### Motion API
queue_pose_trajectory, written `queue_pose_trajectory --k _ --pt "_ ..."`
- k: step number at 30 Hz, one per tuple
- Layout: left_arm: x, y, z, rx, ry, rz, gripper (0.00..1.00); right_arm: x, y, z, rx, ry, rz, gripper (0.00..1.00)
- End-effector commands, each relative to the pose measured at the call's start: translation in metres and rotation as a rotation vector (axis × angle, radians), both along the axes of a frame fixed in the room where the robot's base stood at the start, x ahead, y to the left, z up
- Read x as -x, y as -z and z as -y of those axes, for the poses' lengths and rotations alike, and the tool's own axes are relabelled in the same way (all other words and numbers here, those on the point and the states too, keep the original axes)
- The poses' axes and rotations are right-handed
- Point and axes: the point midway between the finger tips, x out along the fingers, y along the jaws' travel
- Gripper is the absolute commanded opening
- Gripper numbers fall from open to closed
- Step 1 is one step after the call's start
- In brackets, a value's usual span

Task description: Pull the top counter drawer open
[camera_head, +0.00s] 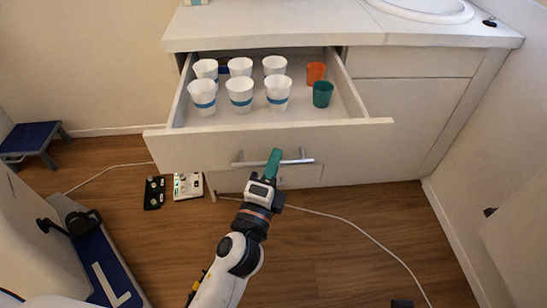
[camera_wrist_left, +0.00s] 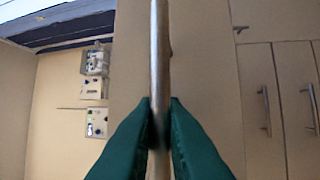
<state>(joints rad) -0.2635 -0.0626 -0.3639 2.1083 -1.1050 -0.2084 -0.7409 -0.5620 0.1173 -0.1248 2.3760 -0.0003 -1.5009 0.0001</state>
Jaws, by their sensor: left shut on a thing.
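The top counter drawer (camera_head: 270,142) stands pulled out from under the counter, with its inside showing. Its metal bar handle (camera_head: 300,161) runs across the front; the bar also shows in the left wrist view (camera_wrist_left: 159,60). My left gripper (camera_head: 274,160) is shut on this handle, near its middle. In the left wrist view the green fingers (camera_wrist_left: 159,120) close on either side of the bar. Inside the drawer stand several white cups (camera_head: 239,92) with blue bands, an orange cup (camera_head: 316,73) and a teal cup (camera_head: 323,94). My right gripper is not seen.
The counter top (camera_head: 290,27) with a sink basin (camera_head: 425,8) is above. Small panels (camera_head: 187,185) with parts on them lie below the drawer at left. A white cable (camera_head: 345,222) crosses the wooden floor. A blue step stool (camera_head: 32,138) stands at far left.

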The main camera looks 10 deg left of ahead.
Motion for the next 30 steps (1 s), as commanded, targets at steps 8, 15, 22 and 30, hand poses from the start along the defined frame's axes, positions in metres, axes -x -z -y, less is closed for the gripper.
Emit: queue_pose_trajectory --k 8,15,22,30 --pt "0.0 0.001 0.0 -0.001 0.001 -0.001 0.17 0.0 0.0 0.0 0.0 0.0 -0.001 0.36" --pt "0.0 0.0 0.0 0.0 0.001 0.0 0.32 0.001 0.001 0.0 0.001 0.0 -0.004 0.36" --pt "0.007 0.003 -0.001 0.001 0.0 -0.002 0.32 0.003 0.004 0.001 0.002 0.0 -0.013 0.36" --pt "0.049 0.013 -0.006 0.002 -0.001 -0.004 0.32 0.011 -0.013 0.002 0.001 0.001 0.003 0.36"
